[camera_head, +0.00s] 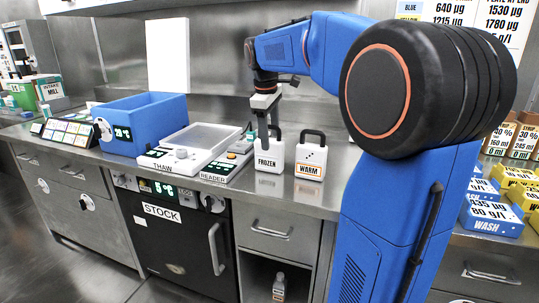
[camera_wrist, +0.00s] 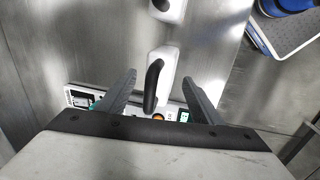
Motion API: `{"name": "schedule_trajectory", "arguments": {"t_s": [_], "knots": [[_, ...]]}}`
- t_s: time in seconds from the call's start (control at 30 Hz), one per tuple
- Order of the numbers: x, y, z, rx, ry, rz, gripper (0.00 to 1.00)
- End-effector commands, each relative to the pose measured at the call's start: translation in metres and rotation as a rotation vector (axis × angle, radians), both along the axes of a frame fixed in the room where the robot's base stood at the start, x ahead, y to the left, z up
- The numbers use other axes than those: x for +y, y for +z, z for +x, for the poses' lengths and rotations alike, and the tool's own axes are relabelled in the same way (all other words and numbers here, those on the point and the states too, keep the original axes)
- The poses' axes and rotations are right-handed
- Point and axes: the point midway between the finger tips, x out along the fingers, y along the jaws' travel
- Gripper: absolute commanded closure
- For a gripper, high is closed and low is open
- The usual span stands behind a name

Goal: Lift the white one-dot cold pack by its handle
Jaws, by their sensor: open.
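Two white cold packs with dark handles stand upright on the steel counter. The left pack (camera_head: 269,160) is labelled FROZEN; my gripper partly covers its top, and I cannot make out its dots. The right pack (camera_head: 310,156) is labelled WARM and shows more than one small dark dot. My gripper (camera_head: 268,133) points down over the FROZEN pack. In the wrist view my gripper (camera_wrist: 159,82) is open, with a black handle (camera_wrist: 152,87) between its fingers and no clear grip on it. The white body of that pack (camera_wrist: 165,66) lies just beyond; the other pack (camera_wrist: 173,12) is at the top edge.
The READER device (camera_head: 219,170) and the THAW unit (camera_head: 170,157) sit close left of the packs. A blue bin (camera_head: 142,120) is farther left. Blue WASH boxes (camera_head: 491,216) stand at the right. The steel wall is close behind; bare counter (camera_head: 312,195) lies in front.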

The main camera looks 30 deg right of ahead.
Motion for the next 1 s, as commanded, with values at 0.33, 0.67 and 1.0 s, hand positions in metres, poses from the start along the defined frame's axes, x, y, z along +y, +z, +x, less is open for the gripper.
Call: {"name": "schedule_trajectory", "arguments": {"t_s": [0.33, 0.67, 1.0], "knots": [[-0.003, -0.023, 0.003, 0.0, 0.001, 0.0, 0.41], [-0.003, -0.023, 0.003, 0.0, 0.001, -0.001, 0.86], [-0.003, -0.023, 0.003, 0.0, 0.001, -0.001, 1.0]]}}
